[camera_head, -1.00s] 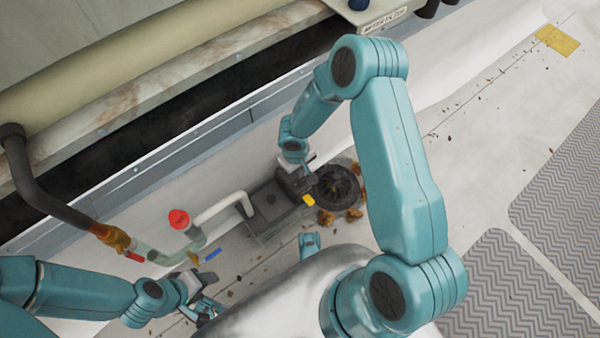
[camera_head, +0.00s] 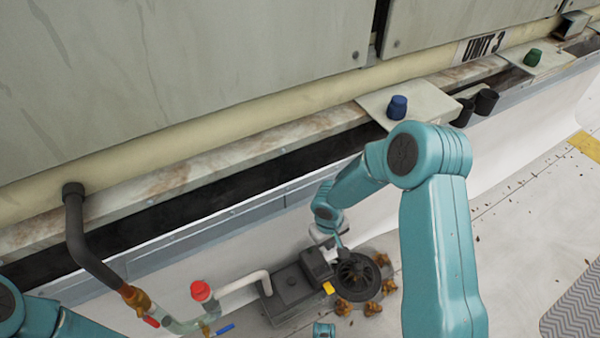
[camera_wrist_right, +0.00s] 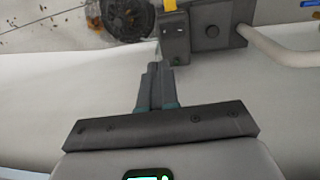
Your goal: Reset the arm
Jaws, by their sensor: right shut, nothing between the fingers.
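My right arm reaches in from the lower right in the head view and bends down toward the floor drain. My right gripper (camera_head: 339,243) is near the dark pump box and the round drain. In the right wrist view the right gripper's fingers (camera_wrist_right: 158,76) are together with nothing between them, pointing at the grey box. Part of my left arm shows at the lower left edge of the head view. Its gripper is out of the picture.
A dark box (camera_head: 288,290) with a white pipe (camera_head: 243,284) stands beside the round drain (camera_head: 357,276), with brown leaves around it. A red-capped valve (camera_head: 201,291) and dark pipe (camera_head: 80,235) are at left. Blue (camera_head: 397,107) and green (camera_head: 533,57) knobs sit on the ledge.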

